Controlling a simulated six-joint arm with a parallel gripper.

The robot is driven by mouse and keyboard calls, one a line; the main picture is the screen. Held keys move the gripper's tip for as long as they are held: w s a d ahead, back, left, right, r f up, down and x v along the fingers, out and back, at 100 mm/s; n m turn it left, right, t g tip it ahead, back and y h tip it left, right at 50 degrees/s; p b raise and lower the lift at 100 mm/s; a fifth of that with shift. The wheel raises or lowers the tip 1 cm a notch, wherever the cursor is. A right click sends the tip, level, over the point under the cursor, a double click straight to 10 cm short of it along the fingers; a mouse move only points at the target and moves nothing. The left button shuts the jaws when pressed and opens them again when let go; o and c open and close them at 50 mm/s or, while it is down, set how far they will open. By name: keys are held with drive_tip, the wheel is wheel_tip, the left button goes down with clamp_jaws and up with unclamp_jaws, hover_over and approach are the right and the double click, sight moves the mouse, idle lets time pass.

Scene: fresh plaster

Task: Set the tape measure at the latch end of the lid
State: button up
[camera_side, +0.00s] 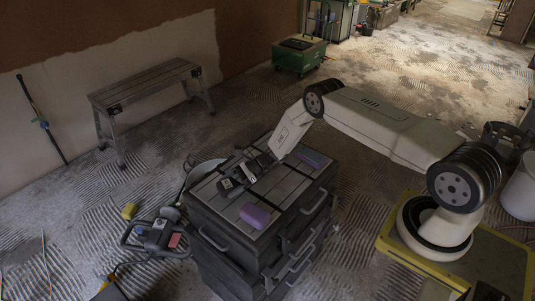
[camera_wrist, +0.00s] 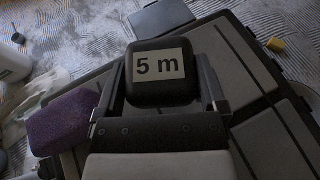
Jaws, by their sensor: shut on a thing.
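The tape measure (camera_wrist: 160,66) is black and rounded, with a pale "5 m" label, and sits between the two fingers of my gripper (camera_wrist: 164,90) in the wrist view. My gripper (camera_side: 248,176) is shut on it. In the side view the tape measure (camera_side: 228,187) is small and dark, over the left part of the lid. The grey ribbed lid (camera_side: 283,193) tops a stack of dark tool cases. I cannot tell whether the tape measure touches the lid. The latches are not clear in either view.
One purple block (camera_side: 255,215) lies on the lid's near part and another purple block (camera_side: 312,159) near its far corner. A purple block also shows in the wrist view (camera_wrist: 62,121). A power tool (camera_side: 158,236) lies on the floor left of the cases. A bench (camera_side: 145,85) stands farther back.

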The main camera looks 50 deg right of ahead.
drive_tip(key=shift+w+f, duration=0.1)
drive_tip(key=shift+w+f, duration=0.1)
drive_tip(key=shift+f, duration=1.5)
drive_tip(key=shift+f, duration=0.15)
drive_tip(key=o, duration=1.1)
drive_tip(key=v, duration=1.2)
